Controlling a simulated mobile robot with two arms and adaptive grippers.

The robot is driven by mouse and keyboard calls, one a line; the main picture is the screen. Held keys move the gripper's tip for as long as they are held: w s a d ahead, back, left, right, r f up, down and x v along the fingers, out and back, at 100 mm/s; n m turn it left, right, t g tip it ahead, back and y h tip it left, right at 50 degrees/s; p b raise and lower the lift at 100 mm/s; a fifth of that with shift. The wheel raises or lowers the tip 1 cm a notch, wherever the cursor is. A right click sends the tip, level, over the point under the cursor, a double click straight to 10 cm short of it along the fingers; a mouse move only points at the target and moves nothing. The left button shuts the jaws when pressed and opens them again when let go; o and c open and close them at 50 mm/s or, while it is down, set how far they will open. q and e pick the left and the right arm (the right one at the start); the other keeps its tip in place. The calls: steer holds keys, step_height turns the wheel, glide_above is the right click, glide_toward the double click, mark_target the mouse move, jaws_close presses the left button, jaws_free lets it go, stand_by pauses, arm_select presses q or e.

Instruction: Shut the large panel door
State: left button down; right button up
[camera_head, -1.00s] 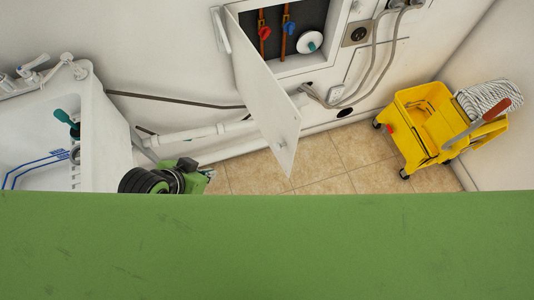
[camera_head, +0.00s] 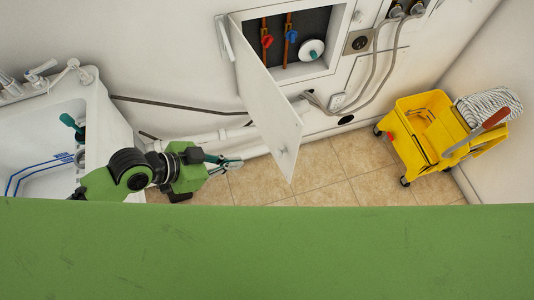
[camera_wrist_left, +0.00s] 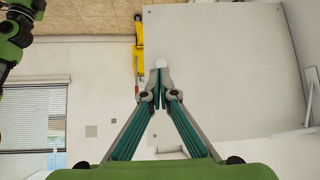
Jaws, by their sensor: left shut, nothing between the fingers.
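The large panel door (camera_head: 265,105) is white and stands open, swung out from the wall opening (camera_head: 318,25). A small round knob (camera_head: 282,150) is near its lower free edge. In the left wrist view the door (camera_wrist_left: 230,75) fills the upper right, and the pale knob (camera_wrist_left: 160,63) shows just beyond my fingertips. My left gripper (camera_head: 238,163) is to the left of the door's lower end, apart from it in the head view. In the left wrist view its fingers (camera_wrist_left: 159,92) meet at the tips, with nothing between them. My right gripper is not in view.
Inside the opening are pipes with a red valve (camera_head: 267,41) and a blue valve (camera_head: 291,36). A white sink (camera_head: 95,105) is at left. A yellow mop bucket (camera_head: 425,130) stands at right. Tiled floor (camera_head: 325,175) is clear between door and bucket.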

arm_select(q)
steer(key=d+r+p+x, duration=0.1)
steer(key=r+p+x, duration=0.1)
steer(key=x, duration=0.9)
steer(key=shift+w+d+p, duration=0.35)
steer(key=shift+w, duration=0.1)
steer(key=shift+f, duration=0.1)
